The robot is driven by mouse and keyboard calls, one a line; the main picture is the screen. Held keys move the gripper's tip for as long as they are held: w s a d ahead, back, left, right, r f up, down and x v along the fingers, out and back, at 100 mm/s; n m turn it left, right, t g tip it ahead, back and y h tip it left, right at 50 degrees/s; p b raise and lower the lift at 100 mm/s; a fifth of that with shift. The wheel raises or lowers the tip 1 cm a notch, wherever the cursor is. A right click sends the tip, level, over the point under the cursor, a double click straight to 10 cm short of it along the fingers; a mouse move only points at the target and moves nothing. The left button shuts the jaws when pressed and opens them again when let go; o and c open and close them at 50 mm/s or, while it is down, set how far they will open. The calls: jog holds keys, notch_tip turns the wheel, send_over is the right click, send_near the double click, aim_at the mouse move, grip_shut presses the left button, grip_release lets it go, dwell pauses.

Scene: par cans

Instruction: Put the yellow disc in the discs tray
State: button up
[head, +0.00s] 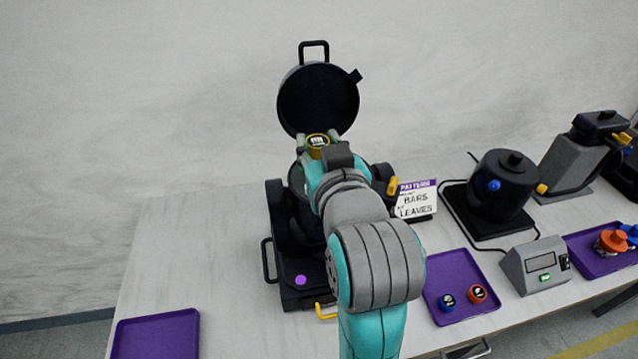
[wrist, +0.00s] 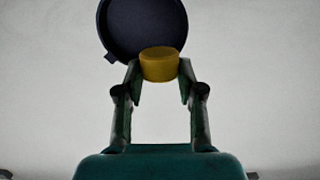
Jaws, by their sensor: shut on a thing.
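The yellow disc (head: 317,139) has a dark face with pale bars on its end. My gripper (head: 318,149) is shut on it, in front of the open round lid of a black par can (head: 300,215). In the wrist view the yellow disc (wrist: 160,64) sits between both fingertips, with the dark lid behind it. An empty purple tray (head: 155,338) lies at the front left. No label shows which is the discs tray.
A black can (head: 505,185), a grey meter box (head: 535,268) and another purple tray (head: 590,262) with orange and blue knobbed pieces are further right. The left tabletop (head: 200,250) is clear.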

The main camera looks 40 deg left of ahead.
notch_tip(320, 180, down, 8)
jog(key=shift+r, duration=0.1)
jog(key=o, duration=0.9)
jog(key=shift+o, duration=0.2)
jog(key=shift+f, duration=0.2)
